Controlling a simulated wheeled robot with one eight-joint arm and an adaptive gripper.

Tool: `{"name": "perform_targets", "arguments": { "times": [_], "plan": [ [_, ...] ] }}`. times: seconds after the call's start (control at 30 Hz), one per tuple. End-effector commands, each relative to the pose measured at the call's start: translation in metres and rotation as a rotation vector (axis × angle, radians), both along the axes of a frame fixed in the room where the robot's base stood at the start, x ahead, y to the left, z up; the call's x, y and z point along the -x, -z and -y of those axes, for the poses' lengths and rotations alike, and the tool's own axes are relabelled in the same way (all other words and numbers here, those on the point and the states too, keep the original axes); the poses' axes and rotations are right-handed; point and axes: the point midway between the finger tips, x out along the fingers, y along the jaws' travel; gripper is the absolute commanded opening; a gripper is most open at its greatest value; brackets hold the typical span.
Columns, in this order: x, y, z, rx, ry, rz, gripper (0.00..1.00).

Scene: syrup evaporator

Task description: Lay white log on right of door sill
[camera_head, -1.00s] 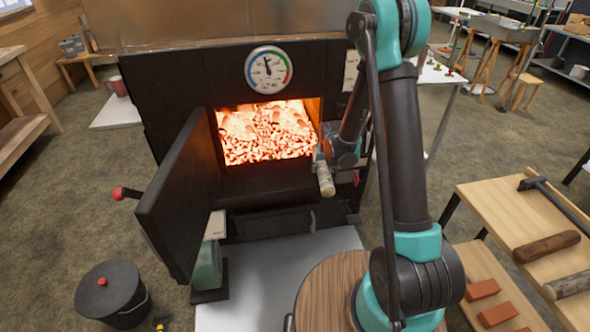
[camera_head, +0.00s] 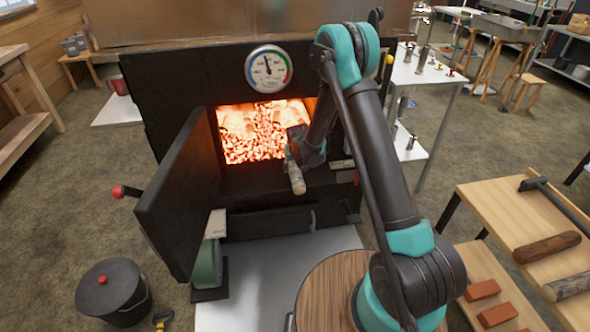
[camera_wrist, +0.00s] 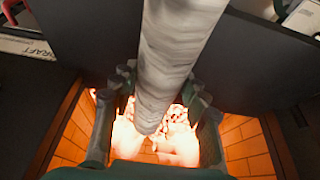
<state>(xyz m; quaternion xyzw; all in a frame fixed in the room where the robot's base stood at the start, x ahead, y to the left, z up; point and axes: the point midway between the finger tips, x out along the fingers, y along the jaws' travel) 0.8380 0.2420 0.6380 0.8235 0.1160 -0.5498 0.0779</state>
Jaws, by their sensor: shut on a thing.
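The white log (camera_head: 297,180) is pale and birch-like. My gripper (camera_head: 297,150) is shut on it in front of the right part of the firebox opening. In the wrist view the log (camera_wrist: 172,60) runs between the fingers (camera_wrist: 155,112), with glowing embers behind its end. The door sill (camera_head: 262,182) is the dark ledge below the opening. The log's near end is over the sill's right part; I cannot tell whether it touches. The log's other end is hidden by my gripper in the head view.
The black firebox door (camera_head: 180,200) stands open at the left. Embers (camera_head: 255,135) glow inside the opening. A gauge (camera_head: 268,68) is above it.

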Motion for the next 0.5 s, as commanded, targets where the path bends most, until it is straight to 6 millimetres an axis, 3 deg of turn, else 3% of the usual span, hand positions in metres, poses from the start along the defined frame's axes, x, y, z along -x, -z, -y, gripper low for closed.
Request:
{"name": "perform_targets", "arguments": {
  "times": [0.2, 0.5],
  "plan": [
    [-0.024, 0.012, -0.007, 0.0, 0.001, 0.0, 0.03],
    [-0.042, 0.027, -0.012, 0.0, 0.001, 0.0, 0.03]
  ]
}}
